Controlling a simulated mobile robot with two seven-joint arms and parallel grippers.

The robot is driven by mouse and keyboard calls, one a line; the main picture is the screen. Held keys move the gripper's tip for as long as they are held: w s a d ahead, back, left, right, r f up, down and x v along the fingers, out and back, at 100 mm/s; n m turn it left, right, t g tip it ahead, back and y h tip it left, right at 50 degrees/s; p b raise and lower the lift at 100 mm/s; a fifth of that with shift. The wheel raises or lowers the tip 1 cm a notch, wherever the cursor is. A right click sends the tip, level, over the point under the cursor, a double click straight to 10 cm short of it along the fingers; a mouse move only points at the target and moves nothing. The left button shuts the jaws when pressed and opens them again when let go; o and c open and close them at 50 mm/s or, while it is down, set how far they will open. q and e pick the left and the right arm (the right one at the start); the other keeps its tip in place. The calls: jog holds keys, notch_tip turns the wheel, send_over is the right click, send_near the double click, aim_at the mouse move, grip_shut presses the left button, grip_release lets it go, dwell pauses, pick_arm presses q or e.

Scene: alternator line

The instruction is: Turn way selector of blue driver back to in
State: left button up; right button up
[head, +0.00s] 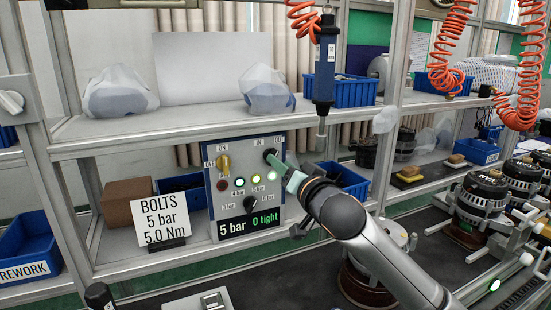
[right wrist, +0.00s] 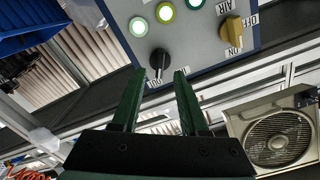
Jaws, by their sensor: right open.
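The blue driver (head: 325,60) hangs upright from an orange coiled hose. Its grey control panel (head: 208,205) has a black knob (head: 270,155) at the upper right, probably the way selector. My right gripper (head: 279,164), with green fingers, is open at this knob. In the right wrist view the black knob (right wrist: 158,60) with a white mark appears between the open fingertips (right wrist: 156,73). I cannot tell whether they touch it. My left gripper is not in view.
The panel also has a yellow knob (head: 223,164), a lower black knob (head: 258,203), several lamps and a display reading "5 bar 0 tight" (head: 249,225). A BOLTS sign (head: 160,220) stands left of it. A blue bin (head: 345,180) sits close behind my right gripper.

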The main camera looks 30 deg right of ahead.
jog(key=shift+w+d, duration=0.1)
jog(key=shift+w, duration=1.95)
grip_shut()
